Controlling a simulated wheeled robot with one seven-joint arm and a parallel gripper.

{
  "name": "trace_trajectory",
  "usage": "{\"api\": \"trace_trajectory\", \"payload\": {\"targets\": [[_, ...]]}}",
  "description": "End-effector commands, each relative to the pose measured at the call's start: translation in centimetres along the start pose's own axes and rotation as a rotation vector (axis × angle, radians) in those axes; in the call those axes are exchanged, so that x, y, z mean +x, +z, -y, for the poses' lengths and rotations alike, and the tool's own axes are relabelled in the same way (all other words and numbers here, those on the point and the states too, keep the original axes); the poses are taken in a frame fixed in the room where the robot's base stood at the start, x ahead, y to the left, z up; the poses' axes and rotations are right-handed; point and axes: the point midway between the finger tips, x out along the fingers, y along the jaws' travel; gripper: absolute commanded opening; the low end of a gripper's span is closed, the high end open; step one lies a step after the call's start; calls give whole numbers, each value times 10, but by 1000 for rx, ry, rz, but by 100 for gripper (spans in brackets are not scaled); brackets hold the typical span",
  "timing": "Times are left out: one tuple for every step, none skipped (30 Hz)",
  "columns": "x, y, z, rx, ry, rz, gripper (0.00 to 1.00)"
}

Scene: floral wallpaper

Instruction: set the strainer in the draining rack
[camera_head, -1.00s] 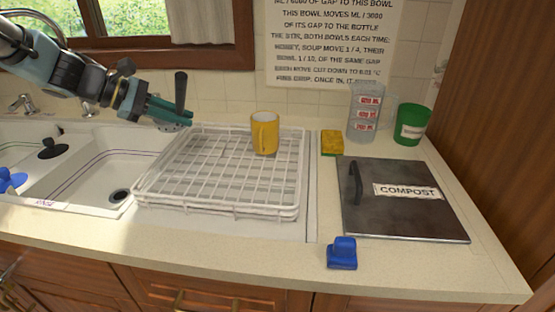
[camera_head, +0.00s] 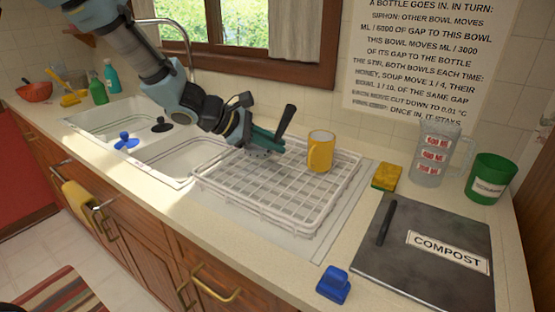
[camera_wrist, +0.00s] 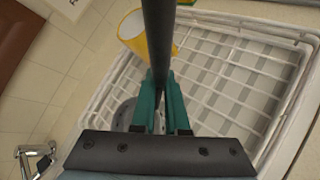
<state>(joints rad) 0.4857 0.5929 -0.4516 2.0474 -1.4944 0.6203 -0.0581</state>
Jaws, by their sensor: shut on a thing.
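My gripper (camera_head: 270,138) is shut on the upright black handle (camera_head: 287,120) of the strainer. The strainer's grey perforated disc (camera_head: 258,153) shows under the fingers, over the back left part of the white wire draining rack (camera_head: 275,218). I cannot tell whether the disc touches the rack. In the wrist view, the black handle (camera_wrist: 158,45) stands between the teal fingers (camera_wrist: 160,105), and part of the disc (camera_wrist: 124,114) shows to their left. The rack (camera_wrist: 232,62) fills the right side there.
A yellow mug (camera_head: 320,152) stands at the rack's back right. To the right are a sponge (camera_head: 386,177), a clear measuring jug (camera_head: 432,155), a green cup (camera_head: 490,178) and a compost lid (camera_head: 425,250). The rack's front and middle are clear.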

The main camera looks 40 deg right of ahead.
Motion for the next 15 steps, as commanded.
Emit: {"api": "trace_trajectory", "payload": {"targets": [[3, -3, 2, -3, -1, 1, 0], [5, -5, 4, -4, -1, 1, 0], [8, -9, 7, -4, -2, 1, 0], [10, -12, 10, -5, -3, 1, 0], [13, -15, 12, -6, -3, 1, 0], [16, -19, 15, -5, -3, 2, 0], [19, -22, 17, -4, -2, 2, 0], [20, -24, 18, -4, -2, 2, 0], [22, -26, 20, -2, -2, 2, 0], [23, -27, 20, -2, -1, 2, 0], [24, -28, 21, -2, -1, 1, 0], [24, -28, 21, 0, -1, 1, 0], [24, -28, 21, 0, 0, 1, 0], [24, -28, 21, 0, 0, 1, 0], [24, -29, 21, 0, 0, 1, 0]]}}
